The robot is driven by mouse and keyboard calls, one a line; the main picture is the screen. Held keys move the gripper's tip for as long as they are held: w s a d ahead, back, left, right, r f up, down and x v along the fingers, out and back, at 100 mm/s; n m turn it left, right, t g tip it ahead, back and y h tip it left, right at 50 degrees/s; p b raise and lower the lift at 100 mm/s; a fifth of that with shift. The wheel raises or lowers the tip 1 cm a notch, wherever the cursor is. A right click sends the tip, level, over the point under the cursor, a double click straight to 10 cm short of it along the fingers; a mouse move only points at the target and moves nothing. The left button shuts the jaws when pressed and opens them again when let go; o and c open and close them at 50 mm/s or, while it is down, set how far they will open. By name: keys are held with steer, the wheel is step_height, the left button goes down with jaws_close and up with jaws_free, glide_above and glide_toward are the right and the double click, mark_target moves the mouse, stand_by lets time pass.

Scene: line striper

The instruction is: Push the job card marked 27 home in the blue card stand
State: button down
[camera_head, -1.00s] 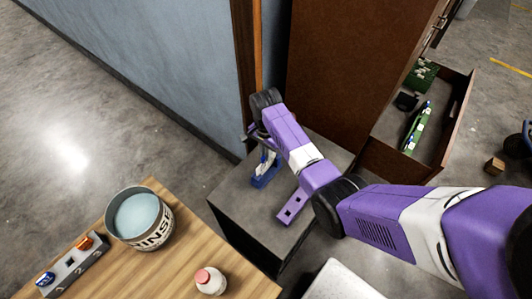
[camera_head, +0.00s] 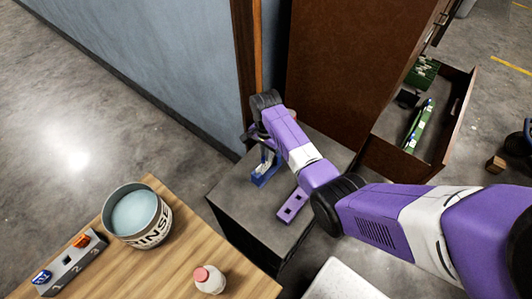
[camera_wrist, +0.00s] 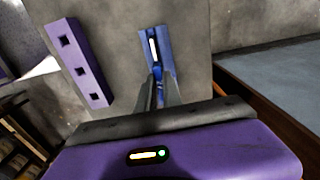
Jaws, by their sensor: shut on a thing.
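The blue card stand (camera_head: 262,178) sits on the dark grey cabinet top, near the wall corner. It also shows in the wrist view (camera_wrist: 143,40), with a pale card edge (camera_wrist: 153,48) in its slot. My gripper (camera_wrist: 158,76) points down over the stand. Its two fingers are close together on a thin thing, which looks like the job card, at the stand's near end. The card's number cannot be read, and the fingers hide much of it. In the head view my wrist covers the top of the stand.
A purple bar with square holes (camera_head: 292,206) lies on the cabinet top (camera_head: 237,205) beside the stand. The blue wall and brown cabinet close in behind.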

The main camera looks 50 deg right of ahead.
steer(key=shift+f, duration=0.45)
steer(key=c, duration=1.1)
jaws_free()
steer(key=shift+r, duration=0.2)
step_height(320, 180, up, 7)
steer(key=p, duration=0.6)
steer(key=shift+f+p, duration=0.1)
steer(key=shift+p, duration=0.3)
